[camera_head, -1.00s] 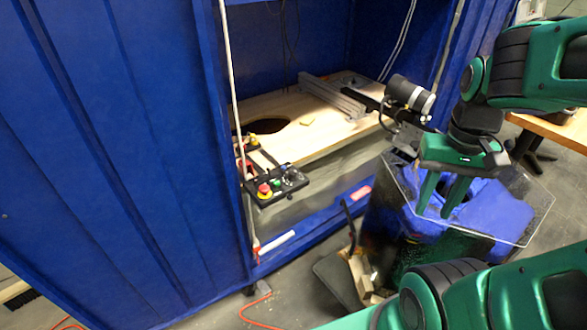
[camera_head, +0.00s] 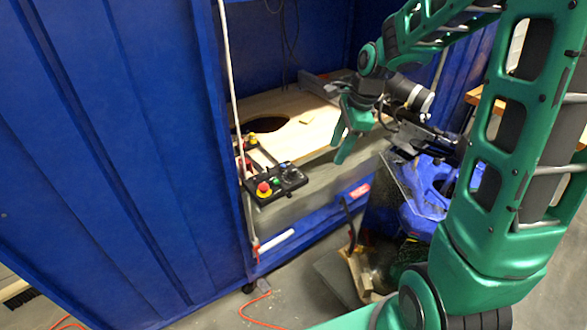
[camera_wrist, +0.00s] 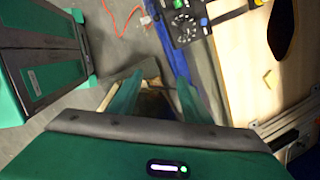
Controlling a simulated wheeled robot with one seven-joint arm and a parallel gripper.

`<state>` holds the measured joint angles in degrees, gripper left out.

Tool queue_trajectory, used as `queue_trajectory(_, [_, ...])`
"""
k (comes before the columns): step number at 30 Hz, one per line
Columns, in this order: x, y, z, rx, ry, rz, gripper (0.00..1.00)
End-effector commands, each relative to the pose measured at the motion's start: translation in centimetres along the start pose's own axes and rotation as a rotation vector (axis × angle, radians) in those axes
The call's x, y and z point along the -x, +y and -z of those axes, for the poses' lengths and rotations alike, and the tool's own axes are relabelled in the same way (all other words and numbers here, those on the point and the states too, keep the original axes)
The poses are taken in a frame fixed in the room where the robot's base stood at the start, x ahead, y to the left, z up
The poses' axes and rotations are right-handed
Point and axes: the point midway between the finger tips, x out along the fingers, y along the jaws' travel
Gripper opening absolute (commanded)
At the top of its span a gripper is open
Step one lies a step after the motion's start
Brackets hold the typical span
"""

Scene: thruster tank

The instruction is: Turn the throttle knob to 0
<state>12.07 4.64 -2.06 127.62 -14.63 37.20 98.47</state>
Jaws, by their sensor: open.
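The black control box (camera_head: 262,199) sits at the near left edge of the wooden bench, with a red emergency button (camera_head: 264,188) on a yellow base. The throttle knob (camera_head: 289,170) looks like the dark dial on the box's right part. In the wrist view, a black dial with white marks (camera_wrist: 185,28) shows on the box at the top, beyond the fingertips. My gripper (camera_head: 340,146) is open and empty, to the right of the box and clear of it. It also shows in the wrist view (camera_wrist: 154,75). The dial's setting is too small to read.
The wooden bench top (camera_head: 310,135) has a dark round hole (camera_head: 267,125). A metal rail and a black-and-silver cylinder (camera_head: 409,93) stand at its right. A blue cabinet wall (camera_head: 120,150) closes off the left. A blue-topped bin (camera_head: 425,200) stands below right.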

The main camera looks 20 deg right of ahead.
Motion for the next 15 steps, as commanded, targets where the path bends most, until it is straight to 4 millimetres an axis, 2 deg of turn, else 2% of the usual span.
queue_trajectory(1, [-1.3,-1.1,-1.1,-0.074,-0.026,-0.003,0.44])
queue_trajectory(6, [-4.2,-3.9,-4.5,-0.305,-0.107,-0.007,0.44])
queue_trajectory(10, [-5.4,-5.0,-6.0,-0.411,-0.145,-0.018,0.44])
queue_trajectory(15, [-6.4,-5.5,-6.8,-0.461,-0.161,-0.025,0.44])
